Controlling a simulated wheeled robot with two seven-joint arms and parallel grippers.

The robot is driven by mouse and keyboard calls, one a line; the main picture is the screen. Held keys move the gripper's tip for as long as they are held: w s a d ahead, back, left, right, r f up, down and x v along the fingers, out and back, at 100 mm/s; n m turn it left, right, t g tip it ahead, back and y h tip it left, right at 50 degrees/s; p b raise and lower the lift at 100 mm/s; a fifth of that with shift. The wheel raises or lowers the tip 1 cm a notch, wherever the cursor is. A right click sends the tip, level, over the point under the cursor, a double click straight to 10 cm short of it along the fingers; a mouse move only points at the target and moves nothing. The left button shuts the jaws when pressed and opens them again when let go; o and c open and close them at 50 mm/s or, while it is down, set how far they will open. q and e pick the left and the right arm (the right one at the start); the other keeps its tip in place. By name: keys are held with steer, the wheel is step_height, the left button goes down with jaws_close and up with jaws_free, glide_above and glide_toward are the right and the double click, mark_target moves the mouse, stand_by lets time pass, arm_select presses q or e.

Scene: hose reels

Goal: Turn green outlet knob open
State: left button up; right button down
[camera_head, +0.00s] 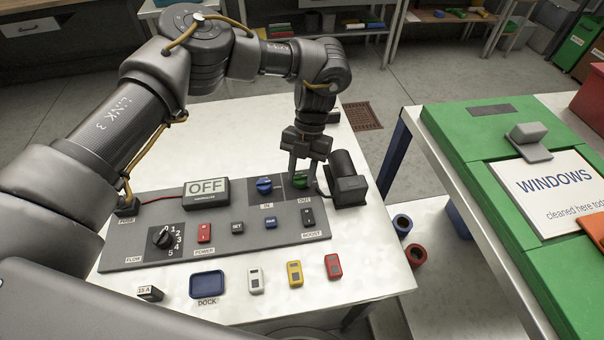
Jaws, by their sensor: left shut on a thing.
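The green outlet knob (299,181) is at the back right of the grey control panel (150,218), above the OUT label. My left gripper (302,178) points down over it, with its fingers shut on the knob and partly hiding it. The knob's exact angle is hard to tell. The blue inlet knob (264,186) is just left of it, above the IN label. The display (206,191) reads OFF. My right gripper is not in view.
A black motor-like block (346,181) stands close to the right of my left gripper. The panel also has a black flow dial (163,237), a red power switch (204,233) and a boost switch (308,218). Coloured blocks lie in front. A green-topped table stands at right.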

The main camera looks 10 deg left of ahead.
arm_select(q)
steer(key=shift+w+r, duration=0.1)
stand_by(0.3)
steer(key=o, duration=1)
steer(key=v, duration=1)
steer(key=shift+r, duration=0.35)
steer(key=shift+d, duration=0.1)
